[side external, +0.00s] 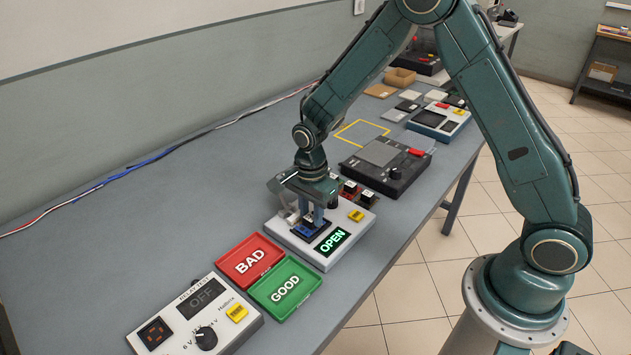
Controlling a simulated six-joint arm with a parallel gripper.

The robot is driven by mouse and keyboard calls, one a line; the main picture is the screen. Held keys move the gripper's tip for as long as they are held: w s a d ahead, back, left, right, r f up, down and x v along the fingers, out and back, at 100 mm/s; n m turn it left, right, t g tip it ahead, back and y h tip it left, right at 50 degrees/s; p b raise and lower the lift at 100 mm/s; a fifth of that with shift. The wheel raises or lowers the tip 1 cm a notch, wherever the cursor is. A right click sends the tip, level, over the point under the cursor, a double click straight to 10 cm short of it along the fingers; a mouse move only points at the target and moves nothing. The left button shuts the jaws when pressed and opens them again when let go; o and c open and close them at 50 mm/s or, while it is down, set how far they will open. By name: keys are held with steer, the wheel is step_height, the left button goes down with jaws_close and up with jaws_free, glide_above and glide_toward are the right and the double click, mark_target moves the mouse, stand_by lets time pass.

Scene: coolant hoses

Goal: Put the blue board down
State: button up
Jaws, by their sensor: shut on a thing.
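My gripper (311,221) points straight down over a white test station (284,243) with a lit green OPEN display (332,242). Its fingers are shut on a small blue board (307,231), of which only a little shows between and below them. The board is at a dark recess in the station's top. I cannot tell whether it touches the recess or hangs just above it. A clear raised lid (286,181) stands behind the gripper.
A red BAD tray (249,260) and a green GOOD tray (285,289) lie left of the station. A meter (196,315) reading OFF is at the front. A black device (387,164) and a yellow outline (361,133) are beyond.

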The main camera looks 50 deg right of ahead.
mark_target(311, 217)
steer(key=o, duration=1)
steer(key=shift+r, duration=0.15)
step_height(311, 217, up, 12)
steer(key=shift+r, duration=0.1)
stand_by(0.5)
steer(key=s+d+r+n+t, duration=0.2)
steer(key=s+r+n+t, duration=0.1)
steer(key=s+r+n, duration=0.75)
steer(key=s+r+n+t, duration=0.1)
steer(key=s+n, duration=0.1)
steer(key=s, duration=0.2)
steer(key=s+d+r+n, duration=0.1)
steer(key=s+n, duration=0.2)
steer(key=s, duration=0.2)
steer(key=s+r+n+t, duration=0.1)
steer(key=s+n, duration=0.1)
steer(key=s, duration=0.3)
steer(key=shift+d+r+n+t, duration=0.25)
steer(key=shift+d+r+t, duration=0.05)
steer(key=shift+d, duration=0.1)
